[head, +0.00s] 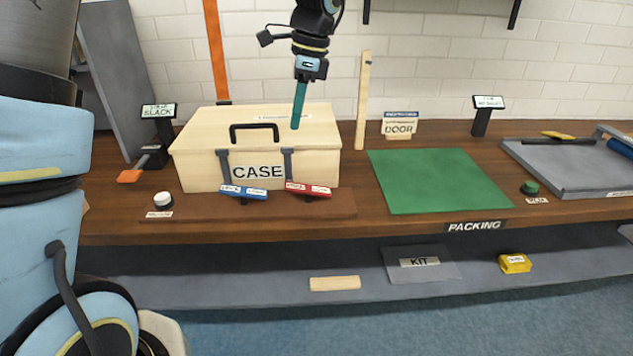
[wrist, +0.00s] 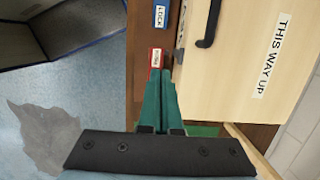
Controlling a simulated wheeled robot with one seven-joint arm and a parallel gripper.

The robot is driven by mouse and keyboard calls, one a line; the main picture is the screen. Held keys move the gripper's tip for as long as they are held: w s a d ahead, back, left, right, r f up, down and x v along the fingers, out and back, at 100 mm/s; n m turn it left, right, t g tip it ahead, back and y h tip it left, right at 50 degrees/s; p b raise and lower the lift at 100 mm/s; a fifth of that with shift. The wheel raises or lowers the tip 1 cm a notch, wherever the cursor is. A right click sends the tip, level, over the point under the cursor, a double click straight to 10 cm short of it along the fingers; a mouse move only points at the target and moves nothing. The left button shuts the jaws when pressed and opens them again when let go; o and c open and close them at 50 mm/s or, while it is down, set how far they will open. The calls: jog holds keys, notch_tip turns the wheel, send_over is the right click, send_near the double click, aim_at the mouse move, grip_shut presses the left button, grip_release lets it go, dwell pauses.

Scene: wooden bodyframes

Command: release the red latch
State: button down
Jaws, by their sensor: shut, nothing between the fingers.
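The red latch (head: 308,190) is a small red tab with a white label at the front right of the wooden case (head: 200,150). Below a dark strap, it sits beside the blue latch (head: 243,192). My gripper (head: 297,126) points down, its teal fingers shut and empty, overlapping the case lid in the head view. In the wrist view the fingertips (wrist: 160,73) appear just below the red latch (wrist: 155,56), partly covering its lower end. I cannot tell whether they touch it. The blue latch (wrist: 160,15) is farther up that view.
A white button (head: 163,200) is left of the latches. A wooden post (head: 363,100) rises behind, right of the case. The green mat (head: 440,180) to the right is clear.

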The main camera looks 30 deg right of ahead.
aim_at(288, 184)
jog(key=shift+s+d, duration=0.2)
jog(key=shift+d, duration=0.05)
jog(key=shift+f, duration=0.1)
jog(key=p+x, duration=0.3)
jog(key=x, duration=1.1)
jog(key=shift+w, duration=0.1)
jog(key=shift+a, duration=0.1)
